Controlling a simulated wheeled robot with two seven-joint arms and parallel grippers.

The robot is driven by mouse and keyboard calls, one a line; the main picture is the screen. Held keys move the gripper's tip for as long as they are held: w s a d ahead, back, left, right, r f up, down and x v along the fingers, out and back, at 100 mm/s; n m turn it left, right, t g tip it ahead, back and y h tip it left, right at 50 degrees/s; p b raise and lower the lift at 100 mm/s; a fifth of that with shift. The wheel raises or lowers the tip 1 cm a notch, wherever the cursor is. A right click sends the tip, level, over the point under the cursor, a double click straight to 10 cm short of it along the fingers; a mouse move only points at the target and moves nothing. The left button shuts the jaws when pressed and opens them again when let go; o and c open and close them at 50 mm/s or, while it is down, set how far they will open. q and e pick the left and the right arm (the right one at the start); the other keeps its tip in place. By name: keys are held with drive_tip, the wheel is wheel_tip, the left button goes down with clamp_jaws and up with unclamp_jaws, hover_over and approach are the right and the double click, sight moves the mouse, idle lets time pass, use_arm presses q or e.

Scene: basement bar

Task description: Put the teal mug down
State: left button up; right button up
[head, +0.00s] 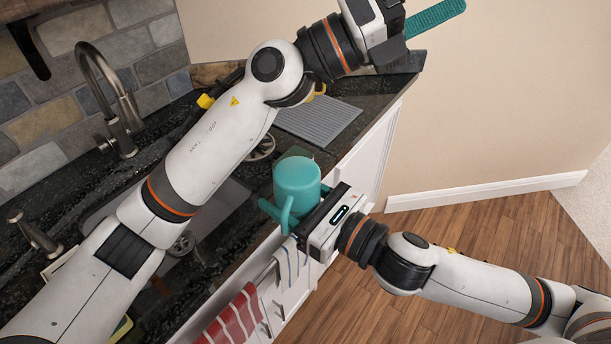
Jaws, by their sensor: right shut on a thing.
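The teal mug (297,178) is near the middle of the head view, by the counter's front edge. My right gripper (287,217) comes in from the lower right and is shut on the mug, with its teal fingers at the mug's lower part. Whether the mug's base touches the counter is hidden by the fingers. My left gripper (436,18) is at the top right, far from the mug. Only one teal finger of it shows clearly, so its opening cannot be told.
The dark counter (345,135) holds a grey ribbed mat (318,118) behind the mug. A sink with a tall faucet (112,98) lies to the left, partly behind my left arm. A striped towel (290,262) and a red-striped towel (238,318) hang at the cabinet front.

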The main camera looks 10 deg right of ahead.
use_arm(q)
drive_tip(key=s+d+f+m+g+y, duration=0.1)
drive_tip(key=s+d+m+g+y, duration=0.1)
drive_tip(key=s+m+g+y, duration=0.6)
drive_tip(key=s+f+m+t+y, duration=0.1)
drive_tip(key=s+f+m+t, duration=0.3)
drive_tip(key=s+m, duration=0.25)
drive_tip(key=m+t+y, duration=1.3)
drive_tip(key=t, duration=0.3)
approach(299, 179)
drive_tip(key=x, duration=1.3)
drive_tip(key=shift+w+f, duration=0.2)
drive_tip(key=shift+f, duration=0.05)
